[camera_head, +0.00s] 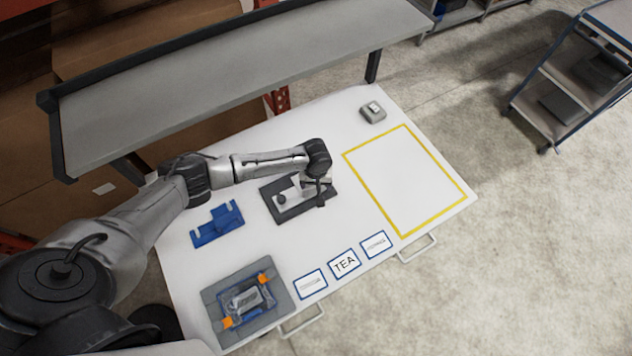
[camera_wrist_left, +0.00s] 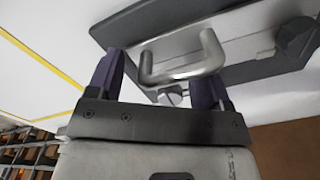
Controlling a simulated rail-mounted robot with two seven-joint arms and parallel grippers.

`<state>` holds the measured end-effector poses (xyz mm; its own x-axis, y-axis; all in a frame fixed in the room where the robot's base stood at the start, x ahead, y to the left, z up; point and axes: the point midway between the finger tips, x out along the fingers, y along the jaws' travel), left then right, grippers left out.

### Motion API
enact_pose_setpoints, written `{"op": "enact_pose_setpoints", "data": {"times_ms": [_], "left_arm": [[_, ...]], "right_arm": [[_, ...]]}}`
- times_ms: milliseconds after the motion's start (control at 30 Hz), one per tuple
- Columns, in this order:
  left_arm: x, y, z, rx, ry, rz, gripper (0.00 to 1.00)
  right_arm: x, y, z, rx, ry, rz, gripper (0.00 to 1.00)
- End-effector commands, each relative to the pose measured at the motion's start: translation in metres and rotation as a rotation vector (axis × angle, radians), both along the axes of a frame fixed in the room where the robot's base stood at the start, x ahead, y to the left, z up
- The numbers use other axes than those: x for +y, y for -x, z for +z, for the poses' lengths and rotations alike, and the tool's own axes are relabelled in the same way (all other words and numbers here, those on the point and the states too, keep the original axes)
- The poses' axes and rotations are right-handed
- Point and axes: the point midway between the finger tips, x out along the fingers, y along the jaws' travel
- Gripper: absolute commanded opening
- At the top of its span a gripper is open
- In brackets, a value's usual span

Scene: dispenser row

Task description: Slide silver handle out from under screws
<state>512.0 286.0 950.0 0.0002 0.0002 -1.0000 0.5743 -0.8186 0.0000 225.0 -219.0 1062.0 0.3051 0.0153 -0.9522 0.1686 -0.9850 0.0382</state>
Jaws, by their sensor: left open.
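The silver handle (camera_wrist_left: 183,77) is a U-shaped bar on a light grey plate (camera_wrist_left: 240,45), in the left wrist view. My left gripper (camera_wrist_left: 160,72) is open, with its two dark fingers on either side of the handle. A silver screw head (camera_wrist_left: 172,96) shows beside the handle, partly hidden. A black knob (camera_wrist_left: 296,36) stands on the plate at the right. In the head view the dark base (camera_head: 268,193) lies mid-table, with a black knob (camera_head: 281,199) on it. My left gripper (camera_head: 322,183) is over its right end and hides the handle there.
A blue holder (camera_head: 218,224) and a grey tray (camera_head: 222,334) with blue and orange parts are at the left. Label cards (camera_head: 345,263) lie along the front. A small grey box (camera_head: 372,112) is at the back. The yellow-outlined area (camera_head: 405,180) is empty. A shelf (camera_head: 240,80) overhangs behind.

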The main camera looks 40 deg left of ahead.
Motion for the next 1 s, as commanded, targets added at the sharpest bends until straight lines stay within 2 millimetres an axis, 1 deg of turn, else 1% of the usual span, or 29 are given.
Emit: {"op": "enact_pose_setpoints", "data": {"times_ms": [33, 67, 700, 1000], "left_arm": [[0.0001, 0.0000, 0.0001, 0.000, 0.000, 0.000, 0.73], [0.0001, -0.0001, 0.0001, 0.000, 0.000, 0.000, 0.70], [-0.0003, 0.0001, -0.0001, 0.001, 0.001, 0.000, 0.09], [-0.0012, 0.0004, 0.0001, 0.001, 0.002, 0.001, 0.08]], "right_arm": [[0.0000, 0.0000, 0.0001, 0.000, 0.000, 0.000, 0.00], [0.0000, 0.0000, 0.0001, 0.000, 0.000, 0.000, 0.00], [0.0022, -0.0001, 0.0003, -0.001, -0.008, -0.006, 0.00], [0.0027, -0.0002, 0.0007, -0.001, -0.010, -0.006, 0.00]]}}
